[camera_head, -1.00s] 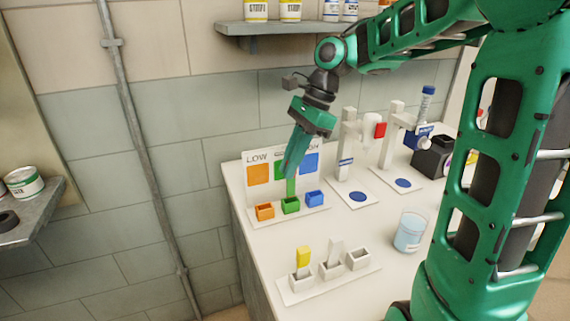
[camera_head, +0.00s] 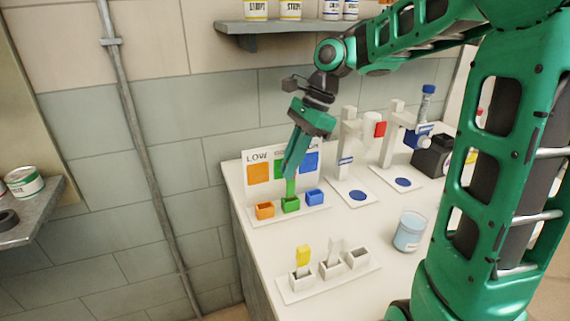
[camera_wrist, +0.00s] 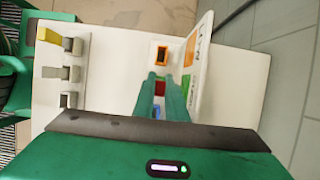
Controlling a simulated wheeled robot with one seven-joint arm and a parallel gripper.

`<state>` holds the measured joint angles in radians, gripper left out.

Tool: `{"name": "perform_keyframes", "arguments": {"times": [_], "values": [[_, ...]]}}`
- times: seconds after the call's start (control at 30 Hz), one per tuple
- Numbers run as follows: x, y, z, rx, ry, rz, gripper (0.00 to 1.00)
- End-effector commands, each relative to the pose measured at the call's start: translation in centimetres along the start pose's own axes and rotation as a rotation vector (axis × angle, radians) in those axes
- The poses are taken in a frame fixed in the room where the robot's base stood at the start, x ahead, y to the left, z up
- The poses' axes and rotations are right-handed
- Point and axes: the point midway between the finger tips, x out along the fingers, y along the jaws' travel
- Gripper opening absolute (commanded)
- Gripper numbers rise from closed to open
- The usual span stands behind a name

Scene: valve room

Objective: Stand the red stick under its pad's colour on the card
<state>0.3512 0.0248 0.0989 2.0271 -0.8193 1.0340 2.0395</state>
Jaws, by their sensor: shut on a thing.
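My gripper (camera_head: 289,172) is shut on the red stick, whose red end (camera_wrist: 160,88) shows between the fingers in the wrist view. The card (camera_head: 244,182) stands behind, with an orange square (camera_head: 258,173) under LOW, a green one partly hidden by my fingers, and a blue one (camera_head: 310,162) at right. Orange (camera_head: 265,212) and blue (camera_head: 314,199) holders flank the green one.
In front, a white rack (camera_head: 300,293) holds a yellow stick (camera_head: 304,255) and a white stick (camera_head: 335,245); its right slot (camera_head: 358,259) is empty. A beaker (camera_head: 409,232) stands to the right. Two white stands (camera_head: 346,150) (camera_head: 391,140) are behind it.

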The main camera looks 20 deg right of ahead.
Motion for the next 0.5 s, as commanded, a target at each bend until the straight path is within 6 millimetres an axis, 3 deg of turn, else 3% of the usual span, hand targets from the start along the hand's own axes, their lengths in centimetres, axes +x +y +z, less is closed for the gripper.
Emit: {"name": "perform_keyframes", "arguments": {"times": [0.5], "values": [[1.03,0.00,-0.43,0.000,0.000,0.001,0.00]]}}
